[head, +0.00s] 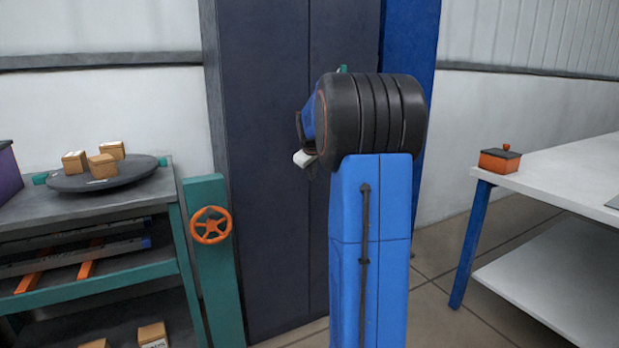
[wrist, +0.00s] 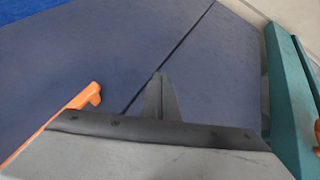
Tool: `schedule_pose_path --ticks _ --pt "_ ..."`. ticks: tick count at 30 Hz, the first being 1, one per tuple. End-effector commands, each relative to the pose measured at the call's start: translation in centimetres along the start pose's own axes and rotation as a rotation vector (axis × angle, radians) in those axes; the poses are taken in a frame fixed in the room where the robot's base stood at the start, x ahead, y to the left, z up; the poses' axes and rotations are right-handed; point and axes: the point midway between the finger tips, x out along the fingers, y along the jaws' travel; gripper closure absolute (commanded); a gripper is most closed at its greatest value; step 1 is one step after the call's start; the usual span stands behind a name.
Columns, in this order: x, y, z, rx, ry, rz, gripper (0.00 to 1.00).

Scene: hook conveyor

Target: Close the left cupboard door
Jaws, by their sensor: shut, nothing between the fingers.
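The tall dark cupboard stands in front of me in the head view. Its left door (head: 265,170) looks flat and in line with the right door (head: 345,40), with a thin seam between them. In the wrist view the picture is turned, so the left door (wrist: 225,80) lies right of the seam and the right door (wrist: 90,60) left of it. My gripper (wrist: 160,80) is shut and empty in front of the doors near the seam. I cannot tell if it touches. In the head view my arm hides most of it.
An orange bar (wrist: 88,98) shows beside my gripper. A teal post (head: 213,275) with an orange wheel (head: 211,225) stands left of the cupboard. A workbench (head: 180,190) bears a dark turntable (head: 130,178) with boxes. A blue panel (head: 412,35) and a white table (head: 570,170) are at right.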

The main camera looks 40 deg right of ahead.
Motion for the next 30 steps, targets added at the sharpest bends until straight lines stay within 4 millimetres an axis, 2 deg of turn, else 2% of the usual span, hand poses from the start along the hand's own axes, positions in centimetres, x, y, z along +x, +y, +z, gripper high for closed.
schedule_pose_path --ticks 9,16,26,30 --pt "-4.2 3.1 1.2 0.003 -0.002 0.001 1.00" --pt "-6.1 4.6 1.8 0.002 -0.003 0.000 1.00" --pt "-6.5 4.8 1.9 0.001 -0.004 -0.002 1.00" --pt "-7.5 3.3 1.8 0.002 0.001 -0.012 1.00"
